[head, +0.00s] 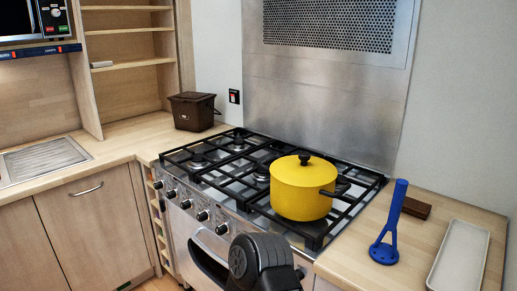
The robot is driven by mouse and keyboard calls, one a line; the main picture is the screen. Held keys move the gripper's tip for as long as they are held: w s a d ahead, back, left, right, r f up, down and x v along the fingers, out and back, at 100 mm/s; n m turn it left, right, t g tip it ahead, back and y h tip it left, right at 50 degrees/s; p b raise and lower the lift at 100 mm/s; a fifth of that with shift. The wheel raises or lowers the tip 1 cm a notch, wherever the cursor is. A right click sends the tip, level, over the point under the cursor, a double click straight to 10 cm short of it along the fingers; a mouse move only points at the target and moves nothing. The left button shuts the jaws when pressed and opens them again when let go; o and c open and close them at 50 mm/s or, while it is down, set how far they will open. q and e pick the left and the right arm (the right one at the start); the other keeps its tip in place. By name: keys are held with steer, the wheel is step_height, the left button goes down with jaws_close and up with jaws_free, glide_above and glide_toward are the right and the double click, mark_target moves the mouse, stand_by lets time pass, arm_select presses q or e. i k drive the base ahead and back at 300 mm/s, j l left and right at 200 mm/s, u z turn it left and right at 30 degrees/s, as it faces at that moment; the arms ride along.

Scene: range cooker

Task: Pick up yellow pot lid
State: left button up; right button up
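The yellow pot lid (304,167) sits on the yellow pot (300,194), closing its top. It has a dark round knob (304,158) in its middle. The pot stands upright on the right part of the cooker's black grates, with a dark side handle pointing right. A dark part of one of my arms shows at the bottom edge, in front of the cooker and below the pot, apart from the lid. No fingers of either gripper can be seen.
The range cooker (155,162) has black grates and front knobs. On the right counter are a blue masher (387,235), a brown block (416,208) and a white tray (459,256). A dark brown bin (192,112) stands back left. The left grates are free.

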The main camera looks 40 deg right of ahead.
mark_target(304, 170)
steer(key=i, duration=1.6)
steer(key=z, duration=3.95)
